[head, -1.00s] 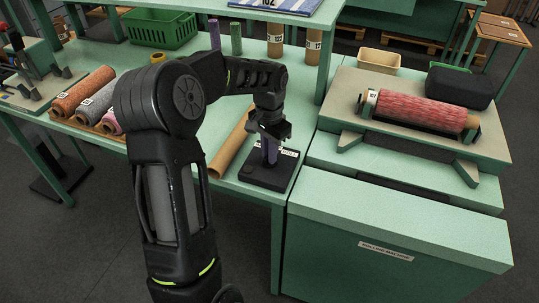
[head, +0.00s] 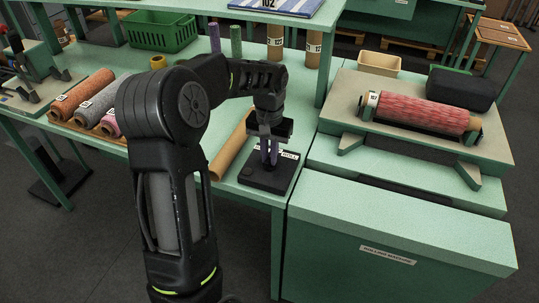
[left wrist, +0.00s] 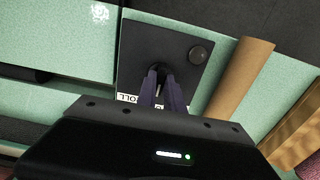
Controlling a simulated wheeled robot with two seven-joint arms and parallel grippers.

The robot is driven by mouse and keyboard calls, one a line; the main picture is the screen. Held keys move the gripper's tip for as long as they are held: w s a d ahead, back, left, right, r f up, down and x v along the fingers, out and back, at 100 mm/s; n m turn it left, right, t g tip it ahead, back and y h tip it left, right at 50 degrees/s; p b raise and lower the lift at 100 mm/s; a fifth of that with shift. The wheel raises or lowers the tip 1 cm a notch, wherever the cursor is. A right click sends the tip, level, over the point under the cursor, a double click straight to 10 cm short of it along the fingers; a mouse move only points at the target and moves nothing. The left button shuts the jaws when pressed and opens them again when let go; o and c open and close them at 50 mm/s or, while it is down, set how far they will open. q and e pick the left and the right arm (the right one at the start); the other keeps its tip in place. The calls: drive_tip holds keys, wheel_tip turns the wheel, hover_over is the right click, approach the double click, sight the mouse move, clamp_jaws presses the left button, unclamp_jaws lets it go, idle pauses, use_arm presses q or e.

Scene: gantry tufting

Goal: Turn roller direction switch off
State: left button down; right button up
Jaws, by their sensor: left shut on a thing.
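The roller direction switch is a black box (head: 265,182) on the right end of the green table, with a white label partly reading "ROLL" and a round knob at one corner. My left gripper (head: 269,158) points down over it, its purple fingers shut at the box's middle. In the left wrist view the black box (left wrist: 137,47) lies under the fingertips (left wrist: 162,80). The fingers close around a small lever (left wrist: 158,69) that is mostly hidden between them, so its exact position is hard to tell. My right gripper is not in view.
A brown cardboard tube (head: 231,146) lies just left of the box. Right of it stands the green rolling machine (head: 390,215) with a red roll (head: 424,113). Coloured rolls (head: 85,90) and a green basket (head: 160,31) are farther left.

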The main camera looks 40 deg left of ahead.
use_arm(q)
drive_tip(key=c, duration=1.5)
unclamp_jaws()
drive_tip(key=shift+o, duration=0.2)
drive_tip(key=shift+r, duration=0.1)
wheel_tip(320, 180, up, 8)
drive_tip(key=shift+f+b, duration=0.15)
drive_tip(key=shift+b, duration=0.3)
